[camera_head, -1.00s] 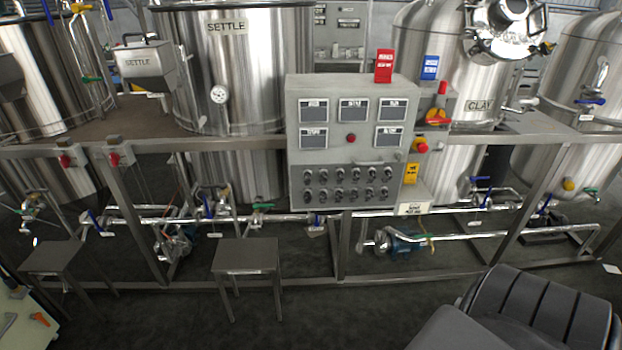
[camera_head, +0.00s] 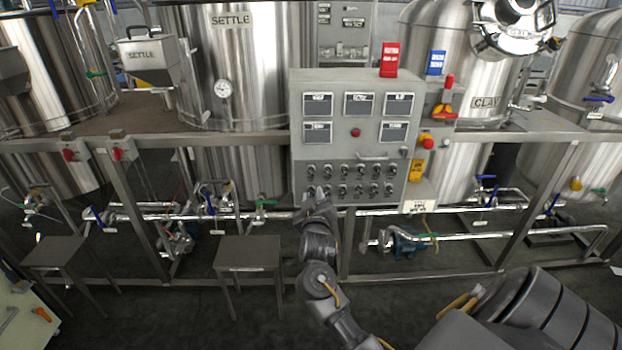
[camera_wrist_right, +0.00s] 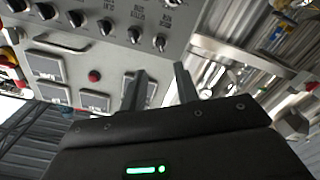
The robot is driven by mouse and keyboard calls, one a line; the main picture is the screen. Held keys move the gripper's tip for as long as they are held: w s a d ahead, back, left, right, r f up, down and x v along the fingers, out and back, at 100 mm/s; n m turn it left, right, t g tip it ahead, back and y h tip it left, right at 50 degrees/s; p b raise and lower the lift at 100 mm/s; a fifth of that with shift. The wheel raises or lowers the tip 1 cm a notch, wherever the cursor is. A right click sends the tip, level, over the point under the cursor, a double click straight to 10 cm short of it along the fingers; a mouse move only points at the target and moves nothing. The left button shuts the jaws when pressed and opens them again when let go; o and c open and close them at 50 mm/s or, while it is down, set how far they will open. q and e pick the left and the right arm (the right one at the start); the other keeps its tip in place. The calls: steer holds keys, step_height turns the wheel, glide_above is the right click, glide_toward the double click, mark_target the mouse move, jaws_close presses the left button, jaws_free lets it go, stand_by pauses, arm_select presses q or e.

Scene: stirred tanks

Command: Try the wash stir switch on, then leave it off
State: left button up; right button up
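The grey control panel (camera_head: 348,153) stands in the middle of the head view, with two rows of black rotary switches (camera_head: 343,170) on its lower face. The switch labels are too small to read in the head view, so I cannot tell which is the wash stir switch. My right gripper (camera_head: 314,192) is at the panel's lower left corner and hides part of the lower row there. In the right wrist view my right gripper (camera_wrist_right: 160,80) has its two fingers apart, with nothing between them; switches (camera_wrist_right: 134,35) lie just beyond. My left gripper is not in view.
A red button (camera_head: 355,132) and several dark displays (camera_head: 361,104) sit above the switches. A red emergency button (camera_head: 426,142) and a red-handled isolator (camera_head: 445,108) are to the panel's right. A rail (camera_head: 240,138) runs behind; a stool (camera_head: 247,254) stands at front left.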

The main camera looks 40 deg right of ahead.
mark_target(311, 174)
steer(key=p+x, duration=0.1)
steer(key=x, duration=1)
steer(key=shift+a, duration=0.15)
jaws_close()
